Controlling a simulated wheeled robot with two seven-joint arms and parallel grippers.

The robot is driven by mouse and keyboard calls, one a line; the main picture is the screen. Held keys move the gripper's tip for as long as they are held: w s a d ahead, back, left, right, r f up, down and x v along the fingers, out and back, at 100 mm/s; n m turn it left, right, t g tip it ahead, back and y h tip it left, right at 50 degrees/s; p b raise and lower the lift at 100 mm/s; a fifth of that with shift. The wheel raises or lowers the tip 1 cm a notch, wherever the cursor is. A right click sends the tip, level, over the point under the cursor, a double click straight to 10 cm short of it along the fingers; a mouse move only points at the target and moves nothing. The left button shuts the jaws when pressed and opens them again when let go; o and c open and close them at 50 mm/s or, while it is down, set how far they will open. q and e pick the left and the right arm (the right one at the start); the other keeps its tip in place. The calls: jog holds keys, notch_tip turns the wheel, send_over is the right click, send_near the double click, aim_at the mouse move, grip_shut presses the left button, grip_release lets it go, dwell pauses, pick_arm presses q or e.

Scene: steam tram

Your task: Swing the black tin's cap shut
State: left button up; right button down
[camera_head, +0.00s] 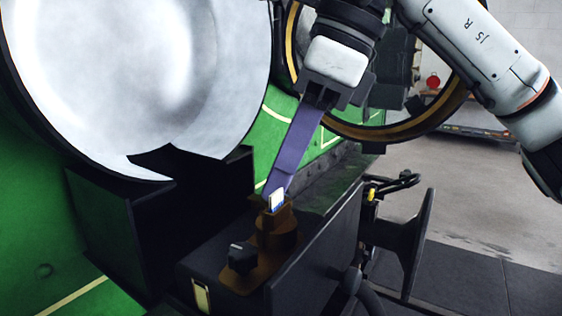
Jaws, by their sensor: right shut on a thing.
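The black tin seems to be the big dark box (325,225) in the lower middle, below the white round opening. A brown fitting with a raised round part (278,238) and a black knob (241,258) sits on its top. The raised part seems to be the cap. My right gripper (272,191) comes down from the upper right. Its long purple fingers are together and end at the top of the brown part, seemingly shut on it. A small white and blue piece (277,201) shows at the tips. The exact grip is hidden. My left gripper is not in view.
A large white round opening (120,80) with a dark rim fills the upper left. A green body with yellow lines (60,240) lies behind. A black buffer (418,245) and hose fittings stand right of the box. Open paved floor (475,195) lies farther right.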

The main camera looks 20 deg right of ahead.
jog(key=c, duration=1.7)
grip_release()
jog(key=p+v, duration=0.1)
jog(key=v, duration=0.9)
jog(key=shift+d+r+p, duration=0.1)
jog(key=shift+r+p, duration=0.1)
jog(key=shift+p, duration=0.1)
